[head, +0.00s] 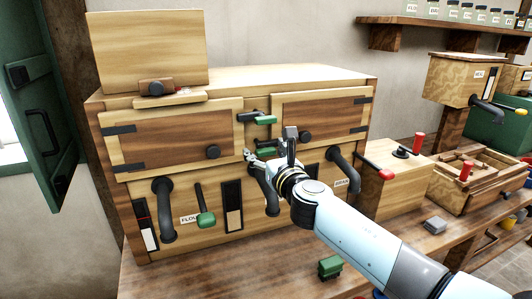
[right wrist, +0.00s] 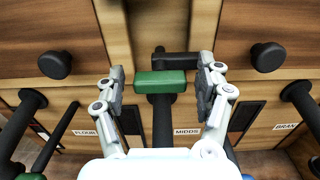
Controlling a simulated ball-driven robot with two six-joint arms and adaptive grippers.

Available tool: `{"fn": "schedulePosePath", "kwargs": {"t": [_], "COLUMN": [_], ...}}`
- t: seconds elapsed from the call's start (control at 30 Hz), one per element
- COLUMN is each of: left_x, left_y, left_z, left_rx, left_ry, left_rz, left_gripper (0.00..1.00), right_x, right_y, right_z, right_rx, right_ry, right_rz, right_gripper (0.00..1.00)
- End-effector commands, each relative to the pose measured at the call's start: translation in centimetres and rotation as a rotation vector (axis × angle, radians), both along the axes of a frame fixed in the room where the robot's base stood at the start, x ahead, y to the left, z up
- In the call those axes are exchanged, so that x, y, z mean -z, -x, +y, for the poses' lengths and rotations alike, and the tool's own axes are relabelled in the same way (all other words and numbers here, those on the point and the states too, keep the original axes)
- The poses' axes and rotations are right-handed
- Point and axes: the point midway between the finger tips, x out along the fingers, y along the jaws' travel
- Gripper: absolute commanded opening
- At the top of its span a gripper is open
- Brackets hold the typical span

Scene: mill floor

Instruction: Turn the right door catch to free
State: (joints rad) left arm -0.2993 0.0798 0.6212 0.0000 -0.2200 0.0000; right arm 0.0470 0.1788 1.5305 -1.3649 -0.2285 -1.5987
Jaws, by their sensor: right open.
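The cabinet (head: 230,90) has a left door (head: 165,140) and a right door (head: 315,112), both closed. On the post between them, the upper catch has a green grip (head: 265,120) and a dark bar pointing left. The lower catch, seemingly the right door's, shows a green grip (right wrist: 160,82) and a dark bar (right wrist: 178,64) reaching right in the right wrist view. My right gripper (head: 271,147) is open in front of it. In the right wrist view its fingers (right wrist: 162,88) stand either side of the green grip, apart from it. My left gripper is out of view.
Dark round knobs (right wrist: 55,65) sit on the doors. Curved dark spouts (head: 162,205) and a green-ended lever (head: 206,218) stick out below. A small wooden box (head: 395,185) with a red handle stands right of the cabinet. A green block (head: 330,267) lies on the bench.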

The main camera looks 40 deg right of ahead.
Motion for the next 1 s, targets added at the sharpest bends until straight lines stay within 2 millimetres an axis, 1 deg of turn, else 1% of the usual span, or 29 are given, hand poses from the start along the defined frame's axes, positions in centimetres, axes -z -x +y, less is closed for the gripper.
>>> {"fn": "schedulePosePath", "kwargs": {"t": [0.07, 0.1, 0.5, 0.53, 0.77, 1.0], "left_x": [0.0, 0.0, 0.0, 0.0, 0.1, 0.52], "left_y": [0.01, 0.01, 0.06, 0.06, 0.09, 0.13], "left_z": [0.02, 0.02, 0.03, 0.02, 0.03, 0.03], "left_rx": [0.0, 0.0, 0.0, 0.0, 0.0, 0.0], "left_ry": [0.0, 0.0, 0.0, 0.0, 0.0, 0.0], "left_rz": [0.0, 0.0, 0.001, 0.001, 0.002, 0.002], "left_gripper": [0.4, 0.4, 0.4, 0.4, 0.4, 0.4], "right_x": [-0.01, -0.01, 0.0, 0.0, 0.03, 0.1], "right_y": [0.01, 0.02, 0.04, 0.04, 0.05, 0.05], "right_z": [0.0, 0.0, 0.01, 0.01, 0.01, 0.0], "right_rx": [0.0, 0.0, 0.0, 0.0, 0.0, 0.0], "right_ry": [0.0, 0.0, 0.0, 0.0, -0.019, -0.127], "right_rz": [0.0, 0.0, 0.0, 0.0, -0.005, -0.031], "right_gripper": [0.71, 0.69, 0.16, 0.14, 0.14, 0.14]}}
